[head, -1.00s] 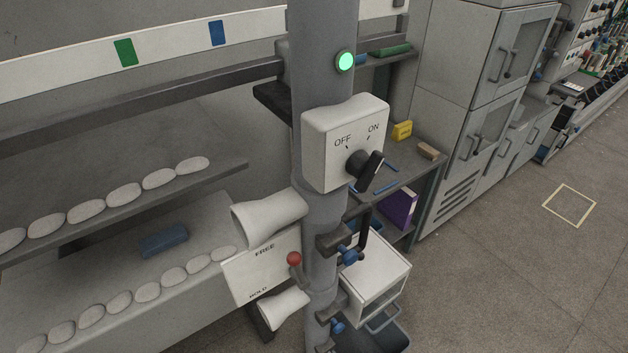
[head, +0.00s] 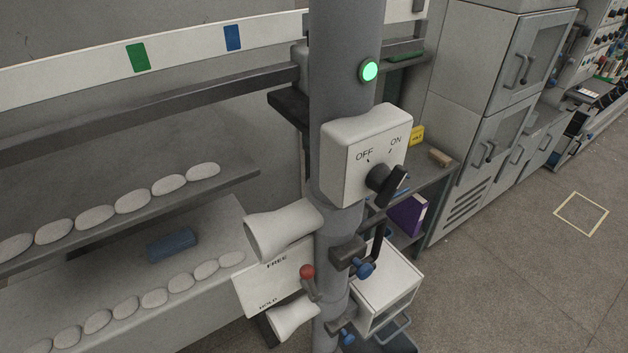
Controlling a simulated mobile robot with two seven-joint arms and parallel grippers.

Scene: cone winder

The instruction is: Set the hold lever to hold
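The hold lever (head: 307,271) has a red ball knob on a short grey arm. It sits at the right edge of a white plate (head: 258,286) on the grey column (head: 345,60). The plate reads FREE at its top and HOLD at its bottom. The knob points up, about level with the FREE word and above the HOLD word. A white cone (head: 283,228) sticks out above the plate, and a smaller cone (head: 292,318) below it partly covers the plate's lower edge. Neither of my grippers shows in the head view.
A white switch box (head: 345,165) with a black OFF/ON knob (head: 384,181) and a green lamp (head: 369,71) sit higher on the column. Blue-handled clamps (head: 363,268) are right of the lever. Shelves with white bobbins (head: 133,201) lie left.

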